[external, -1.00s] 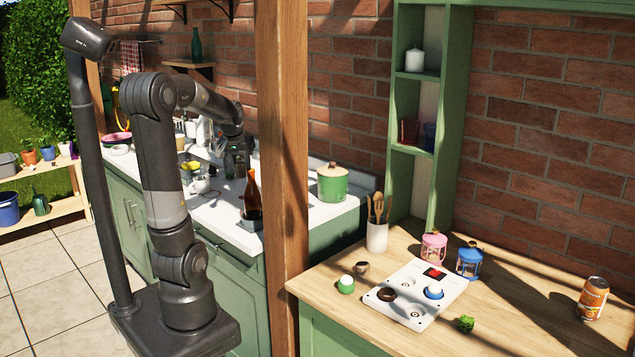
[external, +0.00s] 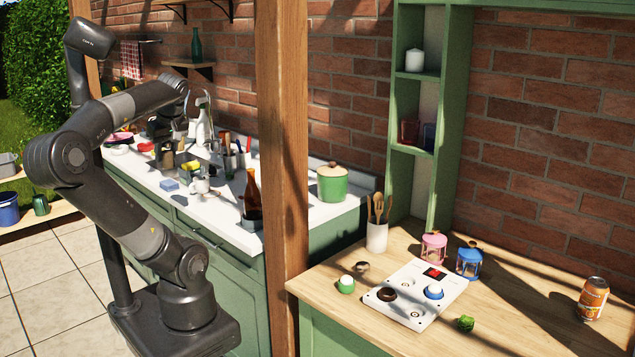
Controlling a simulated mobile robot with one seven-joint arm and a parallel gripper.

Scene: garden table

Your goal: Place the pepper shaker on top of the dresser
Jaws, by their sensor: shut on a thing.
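My gripper (external: 166,152) is at the end of the arm, pointing down over the far left part of the white counter (external: 215,222). It is small and dark here. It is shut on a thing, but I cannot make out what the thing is. I cannot pick out a pepper shaker for certain anywhere in the view. The green unit with a wooden top (external: 470,332) and a tall shelf (external: 440,150) stands at the right; it looks like the dresser.
A wooden post (external: 283,170) stands between counter and green unit. The counter holds a brown bottle (external: 251,195), a green pot (external: 332,183) and a white cup (external: 199,184). A white board (external: 420,318), lanterns (external: 433,246) and a can (external: 592,298) stand on the wooden top.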

